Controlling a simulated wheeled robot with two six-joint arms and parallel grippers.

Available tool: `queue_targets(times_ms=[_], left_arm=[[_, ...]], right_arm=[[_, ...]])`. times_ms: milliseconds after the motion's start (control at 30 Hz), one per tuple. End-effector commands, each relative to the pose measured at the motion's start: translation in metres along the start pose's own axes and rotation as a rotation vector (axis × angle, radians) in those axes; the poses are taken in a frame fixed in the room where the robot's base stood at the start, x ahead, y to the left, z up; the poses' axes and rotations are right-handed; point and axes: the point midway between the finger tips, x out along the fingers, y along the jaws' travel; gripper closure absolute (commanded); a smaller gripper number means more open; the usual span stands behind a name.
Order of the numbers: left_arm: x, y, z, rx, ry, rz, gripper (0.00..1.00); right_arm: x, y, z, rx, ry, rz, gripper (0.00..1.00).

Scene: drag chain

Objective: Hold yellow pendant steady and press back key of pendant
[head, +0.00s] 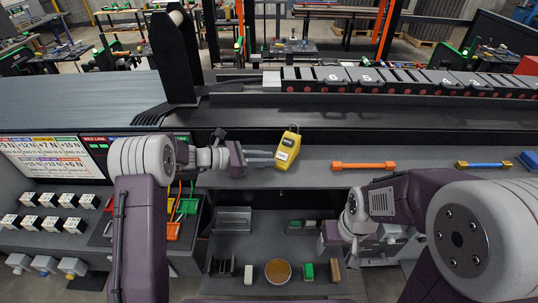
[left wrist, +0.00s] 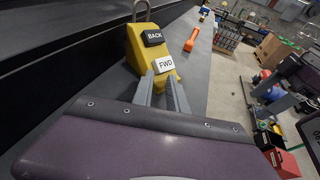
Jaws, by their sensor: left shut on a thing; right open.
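The yellow pendant (head: 287,149) stands on the grey shelf, a little tilted, in the middle of the head view. In the left wrist view the pendant (left wrist: 137,52) shows a black BACK key (left wrist: 153,38) above a white FWD key (left wrist: 164,65), with a metal loop at its top. My left gripper (head: 272,158) reaches it from the left and is shut on its lower end; its fingers (left wrist: 161,90) also show in the left wrist view. My right gripper (head: 329,238) is open, low and apart from the pendant, its fingertips hard to make out.
An orange bar (head: 364,165) and a yellow-blue bar (head: 483,165) lie on the shelf to the right. A black drag chain (head: 400,80) runs along the back. Below the shelf are a round orange-brown dish (head: 278,271) and small blocks.

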Motion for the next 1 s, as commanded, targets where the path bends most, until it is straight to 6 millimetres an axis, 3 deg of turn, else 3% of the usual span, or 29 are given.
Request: queue_targets(times_ms=[267,533,867,1000], left_arm=[[0.001,-0.001,-0.002,-0.002,0.004,-0.001,1.0],[0.0,0.0,0.0,-0.001,0.001,0.0,0.27],[0.0,-0.001,0.001,0.004,0.005,-0.003,0.27],[-0.004,-0.015,-0.003,0.052,0.066,-0.033,0.27]], right_arm=[[0.0,0.0,0.0,0.0,0.0,0.0,0.27],[0.0,0.0,0.0,0.0,0.0,0.0,0.27],[-0.001,0.0,0.0,0.008,-0.003,-0.002,0.29],[-0.004,-0.004,-0.004,0.1,-0.036,-0.025,0.29]])
